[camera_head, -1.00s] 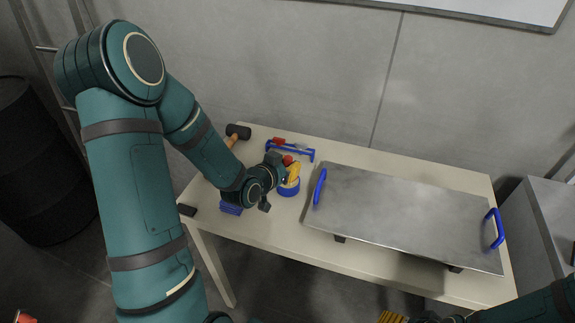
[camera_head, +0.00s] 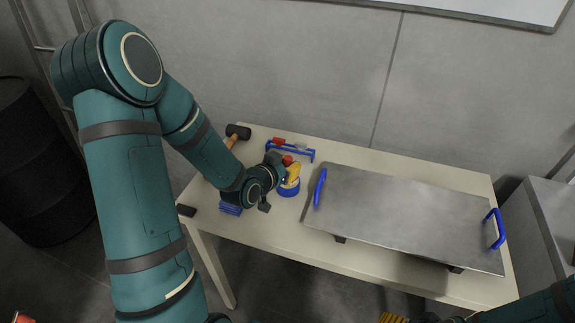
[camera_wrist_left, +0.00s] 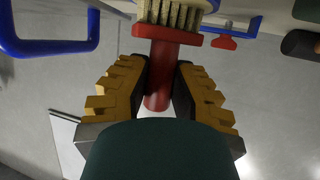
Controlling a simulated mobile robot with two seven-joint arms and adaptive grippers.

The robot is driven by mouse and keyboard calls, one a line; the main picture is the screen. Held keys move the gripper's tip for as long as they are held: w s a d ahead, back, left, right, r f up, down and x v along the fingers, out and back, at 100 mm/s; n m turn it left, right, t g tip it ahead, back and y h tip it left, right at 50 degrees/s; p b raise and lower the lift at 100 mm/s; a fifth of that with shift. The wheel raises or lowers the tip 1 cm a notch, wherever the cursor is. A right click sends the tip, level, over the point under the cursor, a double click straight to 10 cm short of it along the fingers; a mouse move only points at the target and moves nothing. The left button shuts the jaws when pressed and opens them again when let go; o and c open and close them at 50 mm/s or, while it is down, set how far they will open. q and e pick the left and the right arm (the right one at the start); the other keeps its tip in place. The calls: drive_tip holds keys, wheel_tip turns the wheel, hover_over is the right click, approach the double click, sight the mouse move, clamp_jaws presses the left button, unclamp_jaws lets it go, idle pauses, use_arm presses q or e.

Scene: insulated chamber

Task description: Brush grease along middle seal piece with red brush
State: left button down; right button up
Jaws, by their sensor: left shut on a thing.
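My left gripper (camera_head: 293,172) is over the left part of the table, beside the metal panel. In the left wrist view its yellow-orange fingers (camera_wrist_left: 160,85) are shut on the red brush (camera_wrist_left: 158,92). The brush's handle is between the fingers and its pale bristles point to the top of that view. In the head view only a bit of the red brush (camera_head: 287,160) shows past the gripper. I cannot make out the middle seal piece. My right gripper (camera_head: 392,318) is cut off at the bottom edge, with only yellow-orange finger parts showing.
A metal panel (camera_head: 400,215) with two blue handles covers the table's right part. A round blue item (camera_head: 289,189) sits under my left gripper. A blue rack (camera_head: 298,150), a mallet (camera_head: 237,133) and a blue block (camera_head: 231,208) are nearby. A grey cabinet stands at right.

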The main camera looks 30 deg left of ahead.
use_arm(q)
drive_tip(key=shift+f, duration=0.1)
drive_tip(key=shift+r+p, duration=2)
drive_tip(key=shift+r, duration=1.6)
use_arm(e)
wheel_tip(320, 180, up, 4)
drive_tip(key=shift+f, duration=0.1)
use_arm(q)
drive_tip(key=shift+d, duration=0.1)
use_arm(e)
drive_tip(key=shift+w, duration=0.3)
drive_tip(key=shift+c, duration=0.9)
drive_tip(key=c, duration=0.3)
use_arm(q)
drive_tip(key=s+d+r+m+h, duration=0.1)
drive_tip(key=d+r+m+h, duration=0.2)
drive_tip(key=d, duration=1.1)
drive_tip(key=shift+r+g+h, duration=0.15)
drive_tip(key=shift+g+h, duration=0.15)
drive_tip(key=shift+g, duration=0.1)
use_arm(e)
drive_tip(key=shift+s, duration=0.1)
